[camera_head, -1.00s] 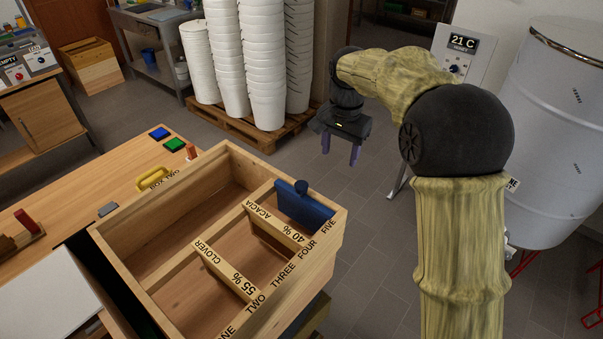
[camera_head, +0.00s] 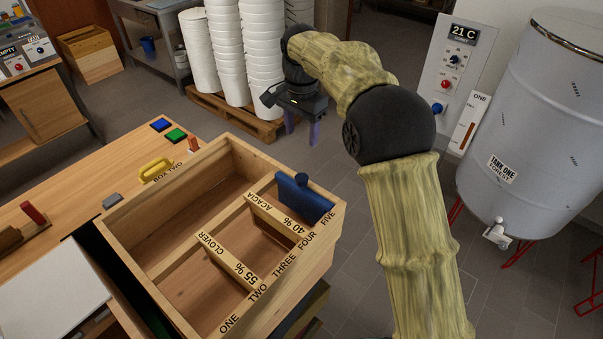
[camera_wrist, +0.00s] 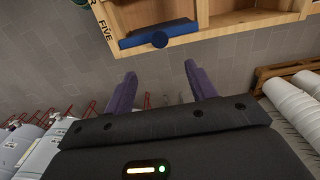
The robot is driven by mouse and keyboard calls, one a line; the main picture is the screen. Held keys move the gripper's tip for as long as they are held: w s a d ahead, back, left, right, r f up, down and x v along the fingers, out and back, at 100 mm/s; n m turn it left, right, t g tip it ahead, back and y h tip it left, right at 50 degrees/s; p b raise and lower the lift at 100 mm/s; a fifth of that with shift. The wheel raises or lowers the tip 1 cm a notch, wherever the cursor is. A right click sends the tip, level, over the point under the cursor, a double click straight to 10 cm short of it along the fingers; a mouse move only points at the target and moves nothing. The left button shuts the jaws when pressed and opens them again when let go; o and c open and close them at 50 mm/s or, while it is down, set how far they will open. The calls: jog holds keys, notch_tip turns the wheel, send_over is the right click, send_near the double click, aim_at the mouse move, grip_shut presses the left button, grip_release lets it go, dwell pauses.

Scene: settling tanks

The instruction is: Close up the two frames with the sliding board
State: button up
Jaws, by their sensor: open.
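The blue sliding board (camera_head: 300,198) with a round knob stands upright across the wooden box, near the end marked FIVE. It also shows in the wrist view (camera_wrist: 185,30), with its knob toward me. Two wooden frames lie in the same compartment: the one marked ACACIA 40 % (camera_head: 277,219) is closer to the board, and the one marked CLOVER 55 % (camera_head: 232,262) is farther along, toward ONE. A gap shows between them. My gripper (camera_head: 301,135) is open and empty beyond the box, apart from the board. Its spread purple fingers (camera_wrist: 160,75) show in the wrist view.
The wooden box (camera_head: 180,262) has numbers ONE to FIVE along its near side. A yellow handle (camera_head: 155,169) lies on the bench behind it. White bucket stacks (camera_head: 262,60) stand on a pallet; a white tank (camera_head: 530,130) stands right. Floor between is clear.

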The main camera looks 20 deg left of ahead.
aim_at(301, 178)
notch_tip(301, 178, down, 15)
jog(key=p, duration=0.3)
jog(key=shift+f, duration=0.15)
jog(key=shift+c, duration=0.5)
grip_shut()
jog(key=shift+s+a, duration=0.1)
